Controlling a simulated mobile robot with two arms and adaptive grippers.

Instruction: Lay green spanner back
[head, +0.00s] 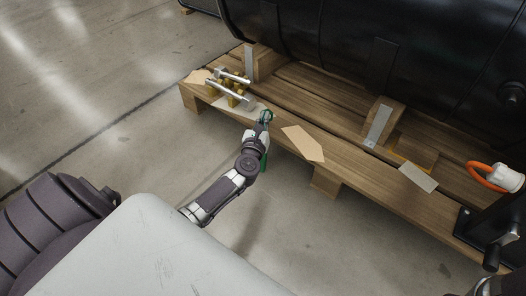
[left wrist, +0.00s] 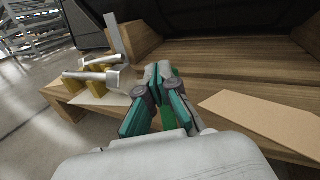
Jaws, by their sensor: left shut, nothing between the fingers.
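My left gripper (head: 266,116) is at the front edge of the wooden pallet, just right of the spanner rack. In the left wrist view its teal fingers (left wrist: 158,72) are closed together with nothing seen gripped at the tips. A brighter green strip (left wrist: 170,115) shows behind the fingers, and green also shows beside the wrist in the head view (head: 264,160); I cannot tell whether this is the green spanner or part of the gripper. Two silver spanners (head: 228,88) lie across yellow holders (head: 238,101) on the rack.
The pallet (head: 285,107) carries a large black tank (head: 370,40) at the back. A tan card (head: 303,143) lies right of the gripper, with a grey plate (head: 418,177) farther right. A white part with an orange ring (head: 500,177) is at the right. The floor in front is clear.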

